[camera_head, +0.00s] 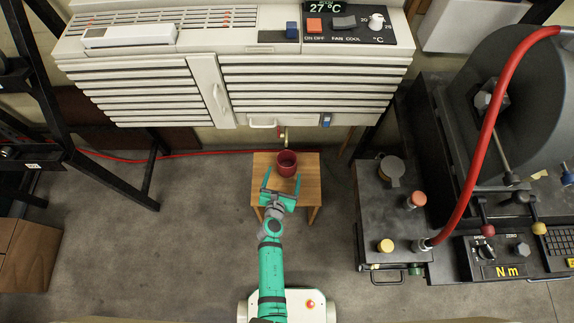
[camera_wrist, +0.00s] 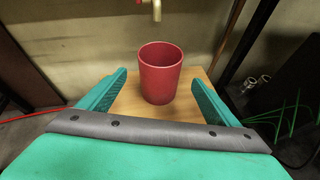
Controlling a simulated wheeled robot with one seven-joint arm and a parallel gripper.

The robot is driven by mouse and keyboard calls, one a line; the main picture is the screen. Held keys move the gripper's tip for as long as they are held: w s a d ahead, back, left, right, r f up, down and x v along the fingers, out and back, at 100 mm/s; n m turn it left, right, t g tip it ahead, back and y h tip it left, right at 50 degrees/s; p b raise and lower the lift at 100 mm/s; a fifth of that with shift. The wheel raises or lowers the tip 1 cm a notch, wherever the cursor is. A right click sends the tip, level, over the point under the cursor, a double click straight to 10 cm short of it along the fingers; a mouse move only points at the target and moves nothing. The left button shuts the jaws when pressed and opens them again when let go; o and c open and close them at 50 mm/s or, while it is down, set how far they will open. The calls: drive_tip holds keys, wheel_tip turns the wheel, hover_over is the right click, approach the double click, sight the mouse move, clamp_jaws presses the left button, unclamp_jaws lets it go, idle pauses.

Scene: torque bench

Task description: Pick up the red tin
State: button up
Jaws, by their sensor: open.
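The red tin (camera_head: 286,164) stands upright on a small wooden table (camera_head: 306,187), near the table's far side in the head view. In the wrist view the gripper (camera_wrist: 160,88) has one finger on each side of the tin, with gaps on both sides. I see no contact with the tin.
A white air conditioner (camera_head: 310,80) hangs on the wall behind the table. A brass tap (camera_wrist: 156,8) is above and behind the tin. A dark torque machine (camera_head: 450,190) stands right. A black metal frame (camera_head: 110,180) stands left.

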sight(289, 155)
drive_tip(key=shift+w+d+f+n, duration=0.1)
drive_tip(key=shift+w+d+n, duration=0.15)
drive_tip(key=shift+w+n, duration=0.45)
drive_tip(key=x, duration=0.4)
drive_tip(key=shift+w, duration=0.3)
drive_tip(key=shift+f+x, duration=0.15)
drive_tip(key=shift+x, duration=1.4)
drive_tip(key=shift+f+x, duration=0.1)
drive_tip(key=shift+x, duration=1.45)
drive_tip(key=shift+s+a, duration=0.1)
drive_tip(key=c, duration=1.2)
drive_tip(key=shift+c, duration=0.2)
drive_tip(key=shift+r, duration=0.2)
